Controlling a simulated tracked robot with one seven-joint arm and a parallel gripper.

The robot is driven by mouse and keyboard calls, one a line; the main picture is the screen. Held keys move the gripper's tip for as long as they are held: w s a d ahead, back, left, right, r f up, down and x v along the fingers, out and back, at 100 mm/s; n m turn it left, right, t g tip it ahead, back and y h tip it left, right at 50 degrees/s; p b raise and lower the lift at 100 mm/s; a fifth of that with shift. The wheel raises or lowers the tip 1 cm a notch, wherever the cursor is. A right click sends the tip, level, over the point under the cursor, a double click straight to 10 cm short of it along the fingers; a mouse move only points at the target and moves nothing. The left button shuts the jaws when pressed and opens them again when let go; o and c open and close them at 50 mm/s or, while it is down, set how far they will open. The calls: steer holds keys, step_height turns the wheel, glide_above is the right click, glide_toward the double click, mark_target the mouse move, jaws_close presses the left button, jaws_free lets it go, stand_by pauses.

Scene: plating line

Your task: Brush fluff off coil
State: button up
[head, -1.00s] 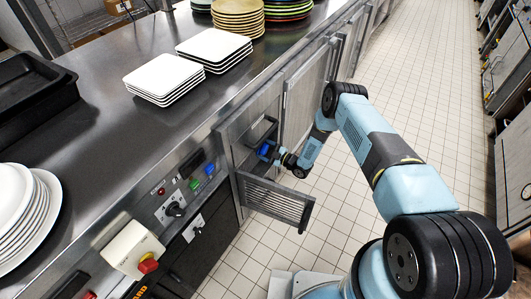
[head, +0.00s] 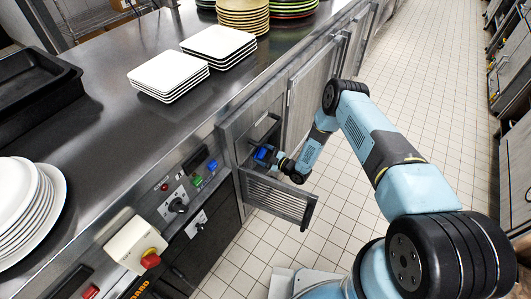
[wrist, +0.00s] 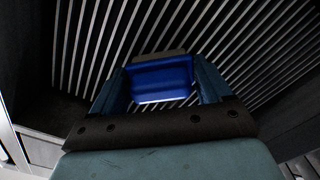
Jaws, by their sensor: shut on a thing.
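The coil (wrist: 115,30) shows in the wrist view as a bank of pale parallel fins with dark gaps, filling the back of a dark recess. My gripper (wrist: 163,75) is shut on a blue brush (wrist: 162,82), held in front of the fins. A grey strip along the brush's far edge lies against or close to the fins; I cannot tell if it touches. In the head view my gripper (head: 272,157) and the blue brush (head: 262,153) are at the open cabinet bay under the counter. I cannot make out fluff on the visible fins.
A louvred door (head: 278,198) hangs open below my gripper. A control panel (head: 180,200) with knob and buttons is left of the bay. The steel counter (head: 120,125) above carries white square plates (head: 168,75). The tiled floor (head: 415,95) on the right is clear.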

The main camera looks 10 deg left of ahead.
steer(key=s+a, duration=0.3)
steer(key=s, duration=0.4)
steer(key=shift+a+r, duration=0.15)
steer(key=shift+a, duration=0.05)
stand_by(0.7)
steer(key=w+d+r, duration=0.1)
steer(key=w+d, duration=0.4)
steer(key=w, duration=0.6)
steer(key=shift+w, duration=0.25)
steer(key=shift+w+r, duration=0.1)
steer(key=shift+r, duration=0.1)
stand_by(1.3)
